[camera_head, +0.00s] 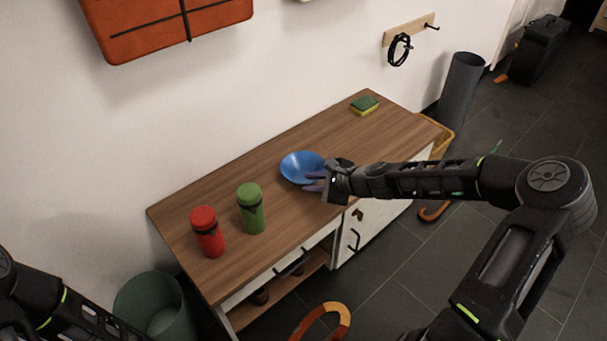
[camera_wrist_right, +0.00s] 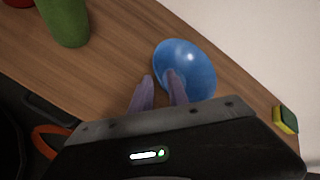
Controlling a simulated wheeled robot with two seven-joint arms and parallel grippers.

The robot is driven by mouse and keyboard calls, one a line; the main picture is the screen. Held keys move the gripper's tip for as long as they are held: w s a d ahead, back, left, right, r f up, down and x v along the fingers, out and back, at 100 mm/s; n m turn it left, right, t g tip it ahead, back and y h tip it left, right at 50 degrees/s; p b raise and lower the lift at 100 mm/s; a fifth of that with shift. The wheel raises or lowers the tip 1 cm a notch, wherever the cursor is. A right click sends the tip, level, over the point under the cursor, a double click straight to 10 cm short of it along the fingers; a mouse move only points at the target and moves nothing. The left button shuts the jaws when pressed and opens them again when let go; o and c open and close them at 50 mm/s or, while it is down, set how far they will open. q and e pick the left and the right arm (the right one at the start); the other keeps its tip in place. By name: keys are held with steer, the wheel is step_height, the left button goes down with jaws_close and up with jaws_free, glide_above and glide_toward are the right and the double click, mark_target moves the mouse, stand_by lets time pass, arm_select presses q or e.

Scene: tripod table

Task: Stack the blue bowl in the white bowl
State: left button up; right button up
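The blue bowl (camera_head: 299,165) stands upright on the wooden tabletop, near its middle; it also shows in the right wrist view (camera_wrist_right: 192,62). My right gripper (camera_head: 313,181) is at the bowl's near right rim. Its two purple fingers (camera_wrist_right: 160,82) are apart, one overlapping the bowl's inside and the other outside the rim. I cannot tell whether they touch the bowl. No white bowl is visible in either view. Part of my left arm shows at the lower left of the head view, but its gripper is out of frame.
A green container (camera_head: 250,209) and a red container (camera_head: 207,232) stand left of the bowl on the cabinet top (camera_head: 345,130). A green and yellow sponge (camera_head: 364,105) lies at the far right end. The wall runs along the back edge. A green bin (camera_head: 150,303) stands at the left.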

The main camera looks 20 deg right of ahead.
mark_target(300, 183)
steer(key=b+x, duration=0.1)
steer(key=x, duration=0.3)
steer(key=shift+w+a+f+b, duration=0.1)
steer(key=shift+b, duration=0.25)
steer(key=shift+w+a+f, duration=0.15)
steer(key=shift+w+f, duration=0.1)
steer(key=shift+w, duration=0.15)
steer(key=shift+c, duration=0.2)
jaws_close()
stand_by(1.2)
